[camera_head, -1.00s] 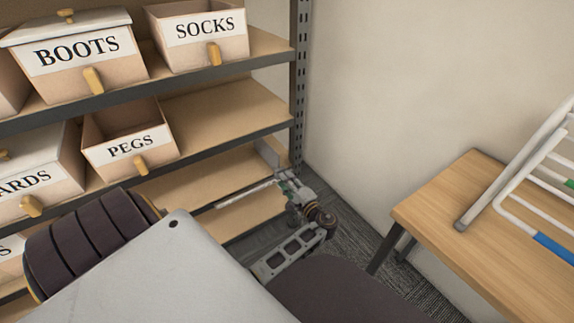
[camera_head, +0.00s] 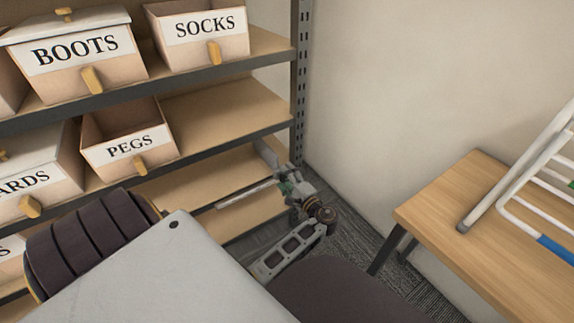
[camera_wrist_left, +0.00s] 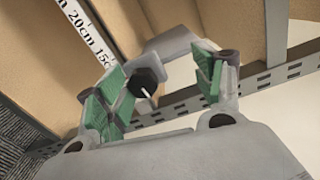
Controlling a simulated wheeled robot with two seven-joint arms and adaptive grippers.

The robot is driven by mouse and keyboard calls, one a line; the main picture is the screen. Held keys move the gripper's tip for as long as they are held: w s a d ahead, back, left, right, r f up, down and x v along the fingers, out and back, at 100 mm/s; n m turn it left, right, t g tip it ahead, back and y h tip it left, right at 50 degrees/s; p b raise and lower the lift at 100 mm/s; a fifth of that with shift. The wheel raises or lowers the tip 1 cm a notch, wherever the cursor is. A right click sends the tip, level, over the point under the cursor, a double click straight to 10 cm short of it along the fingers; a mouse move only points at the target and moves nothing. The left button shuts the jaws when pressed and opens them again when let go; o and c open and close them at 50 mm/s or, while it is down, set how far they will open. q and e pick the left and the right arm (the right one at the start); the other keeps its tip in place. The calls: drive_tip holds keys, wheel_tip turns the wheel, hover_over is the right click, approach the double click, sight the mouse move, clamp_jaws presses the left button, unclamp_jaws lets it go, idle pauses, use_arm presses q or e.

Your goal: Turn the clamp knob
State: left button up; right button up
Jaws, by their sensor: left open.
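The clamp knob (camera_wrist_left: 149,84) is small and black with a pale line on it, and shows in the left wrist view. My left gripper (camera_wrist_left: 160,74) is open, its green pads on both sides of the knob. The knob lies nearer the left-hand pads; I cannot tell whether they touch it. In the head view my left gripper (camera_head: 284,184) is at the right end of a lower shelf, by a long pale bar (camera_head: 247,194). The knob cannot be made out there. My right gripper is out of view.
A scale strip with centimetre marks (camera_wrist_left: 84,34) runs along the upper left in the wrist view. The perforated shelf post (camera_head: 299,85) stands close behind my gripper. Labelled bins fill the shelves at left. A wooden table (camera_head: 450,205) with a white rack (camera_head: 522,165) is at right.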

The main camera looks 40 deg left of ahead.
use_arm(q)
drive_tip(key=o, duration=0.7)
drive_tip(key=r, duration=0.3)
drive_tip(key=w+r, duration=0.1)
drive_tip(key=r, duration=0.1)
drive_tip(key=shift+r, duration=0.35)
drive_tip(key=shift+s+d+r, duration=0.2)
drive_tip(key=shift+d+r, duration=0.1)
drive_tip(key=shift+r, duration=0.35)
drive_tip(key=shift+s+d+r, duration=0.2)
drive_tip(key=shift+d+r, duration=0.05)
drive_tip(key=shift+r, duration=0.35)
drive_tip(key=c, duration=0.7)
drive_tip(key=shift+a+f, duration=0.15)
drive_tip(key=shift+a, duration=0.1)
drive_tip(key=shift+a+f, duration=0.1)
